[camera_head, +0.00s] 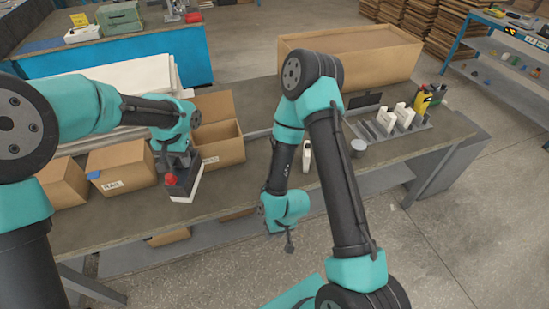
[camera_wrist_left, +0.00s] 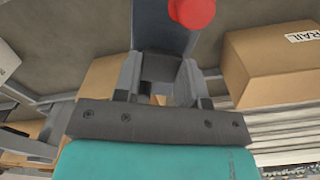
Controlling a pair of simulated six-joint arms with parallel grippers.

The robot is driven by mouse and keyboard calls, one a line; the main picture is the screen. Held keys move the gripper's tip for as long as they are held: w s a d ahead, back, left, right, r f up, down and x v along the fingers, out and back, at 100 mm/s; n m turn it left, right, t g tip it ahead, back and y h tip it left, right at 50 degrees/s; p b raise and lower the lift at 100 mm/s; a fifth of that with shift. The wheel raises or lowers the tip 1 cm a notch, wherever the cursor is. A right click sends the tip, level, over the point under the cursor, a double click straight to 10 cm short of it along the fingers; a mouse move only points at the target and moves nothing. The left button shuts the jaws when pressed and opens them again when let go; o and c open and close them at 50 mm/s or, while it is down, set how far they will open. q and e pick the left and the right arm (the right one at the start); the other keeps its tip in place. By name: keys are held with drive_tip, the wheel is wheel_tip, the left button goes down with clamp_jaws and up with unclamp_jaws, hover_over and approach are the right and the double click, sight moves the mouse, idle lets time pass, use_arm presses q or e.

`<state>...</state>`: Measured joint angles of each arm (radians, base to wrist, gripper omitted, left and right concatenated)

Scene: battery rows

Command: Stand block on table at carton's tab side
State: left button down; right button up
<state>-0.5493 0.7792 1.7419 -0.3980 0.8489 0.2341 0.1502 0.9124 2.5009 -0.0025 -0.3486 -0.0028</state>
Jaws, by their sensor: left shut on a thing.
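My left gripper (camera_head: 178,163) is shut on a block (camera_head: 184,189), dark grey with a white face and a red knob. The block hangs slightly tilted near the front edge of the table. In the left wrist view the block (camera_wrist_left: 165,28) sits between the fingers (camera_wrist_left: 160,80), its red knob at the top. A closed carton (camera_head: 122,168) with a RAIL label and a blue tab (camera_head: 93,175) stands just left of the block. It also shows in the left wrist view (camera_wrist_left: 270,70). My right gripper (camera_head: 289,243) hangs in front of the table; its fingers are too small to read.
An open carton (camera_head: 225,152) stands behind the block, and another carton (camera_head: 62,184) is at far left. A white upright piece (camera_head: 306,156), a grey cylinder (camera_head: 358,148) and a rack (camera_head: 415,127) are to the right. The table (camera_head: 245,185) is bare right of the block.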

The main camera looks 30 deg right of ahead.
use_arm(q)
drive_tip(key=s+d+m, duration=0.3)
drive_tip(key=d+m, duration=1)
drive_tip(key=shift+s+r, duration=0.25)
drive_tip(key=shift+r, duration=0.2)
drive_tip(key=shift+f, duration=2)
drive_tip(key=shift+f, duration=2.1)
drive_tip(key=c, duration=0.7)
unclamp_jaws()
drive_tip(key=shift+f, duration=0.15)
